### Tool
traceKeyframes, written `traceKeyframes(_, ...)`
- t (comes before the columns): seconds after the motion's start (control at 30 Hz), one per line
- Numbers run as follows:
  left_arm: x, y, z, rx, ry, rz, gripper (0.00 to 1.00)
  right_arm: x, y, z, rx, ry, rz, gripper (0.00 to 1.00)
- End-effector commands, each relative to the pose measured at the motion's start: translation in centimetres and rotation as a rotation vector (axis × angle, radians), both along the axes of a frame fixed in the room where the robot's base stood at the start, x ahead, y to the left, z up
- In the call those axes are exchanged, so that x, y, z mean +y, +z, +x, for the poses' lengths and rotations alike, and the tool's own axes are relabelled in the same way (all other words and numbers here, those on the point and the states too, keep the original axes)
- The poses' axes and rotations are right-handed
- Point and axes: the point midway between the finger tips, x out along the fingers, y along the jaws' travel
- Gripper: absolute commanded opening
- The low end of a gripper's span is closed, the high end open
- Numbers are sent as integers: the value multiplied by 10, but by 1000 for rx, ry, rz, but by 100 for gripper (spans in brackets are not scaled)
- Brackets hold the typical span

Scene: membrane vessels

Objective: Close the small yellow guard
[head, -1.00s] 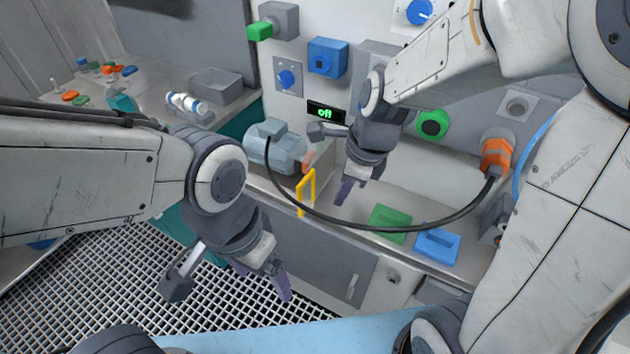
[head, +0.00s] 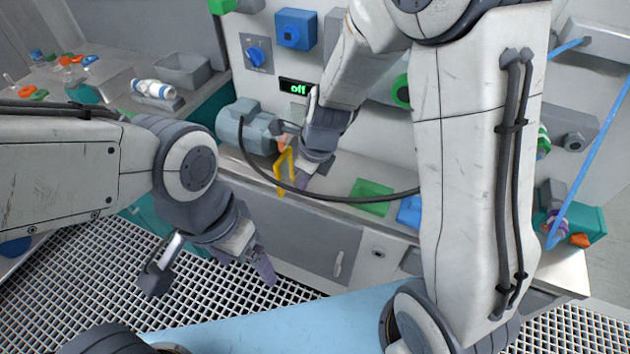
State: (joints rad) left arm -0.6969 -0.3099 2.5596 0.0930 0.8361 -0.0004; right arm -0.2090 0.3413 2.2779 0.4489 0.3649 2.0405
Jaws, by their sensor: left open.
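The small yellow guard (head: 281,178) is a thin frame standing up at the front edge of the bench, just right of the grey-blue motor (head: 240,125). My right gripper (head: 299,183) is right beside the guard and overlaps it in the picture. I cannot tell whether they touch. Its fingers are partly hidden, and I cannot tell whether they are open. My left gripper (head: 262,266) is open and empty, in front of the bench and above the floor grating, well apart from the guard.
A black hose (head: 330,198) loops from the motor across the bench front, passing close to the guard. A green tray (head: 372,197) and a blue tray (head: 410,212) lie to the right. A display (head: 297,87) on the wall reads "off".

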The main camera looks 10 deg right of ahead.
Motion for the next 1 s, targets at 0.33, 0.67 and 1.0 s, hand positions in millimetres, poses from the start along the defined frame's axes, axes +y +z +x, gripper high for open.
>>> traceKeyframes(0.33, 0, 3, 0, 0, 0, 0, 86, 9, 0, 7, 1, -1, -1, 0)
traceKeyframes(0.67, 0, 10, 0, 1, 0, 1, 86, 13, 2, 7, 4, -9, -1, 0)
traceKeyframes(1.0, 0, 26, 0, 0, 0, 0, 86, 27, 2, 7, 2, -50, -1, 0)
